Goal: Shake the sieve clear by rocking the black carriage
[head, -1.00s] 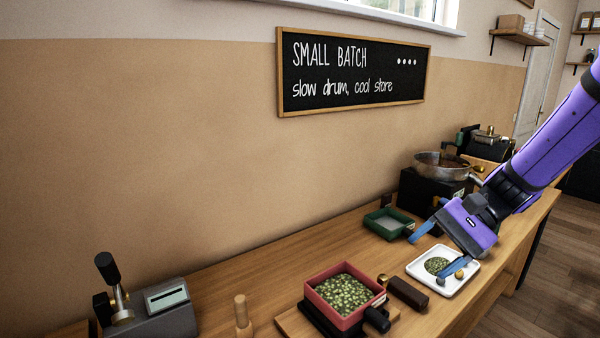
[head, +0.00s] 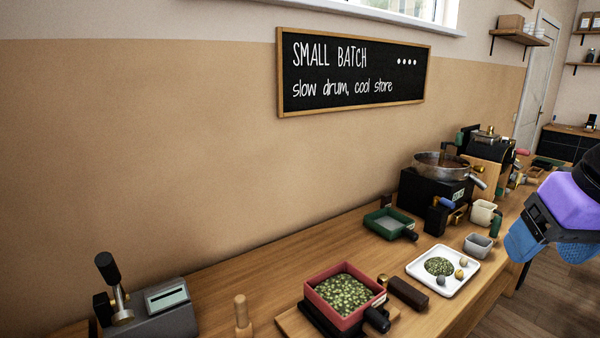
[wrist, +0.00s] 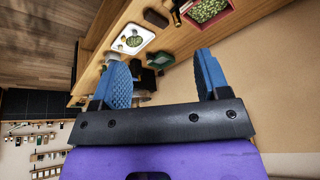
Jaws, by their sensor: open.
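A red square sieve (head: 319,312) full of green beans sits on the black carriage (head: 318,318) at the front of the counter. A black knob or handle (head: 377,319) sticks out at its right. The red sieve also shows at the top of the wrist view (wrist: 231,14). My gripper (head: 546,248) is at the right edge of the head view, well away from the sieve and beyond the counter's front edge. In the wrist view its two blue fingers (wrist: 160,62) stand apart with nothing between them.
A white tray (head: 417,268) holds green beans and a few small balls. A dark cylinder handle (head: 408,293) lies beside the sieve. A green tray (head: 374,221), grey cup (head: 478,245) and roaster pan (head: 440,172) stand behind. A scale-like device (head: 150,318) is at left.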

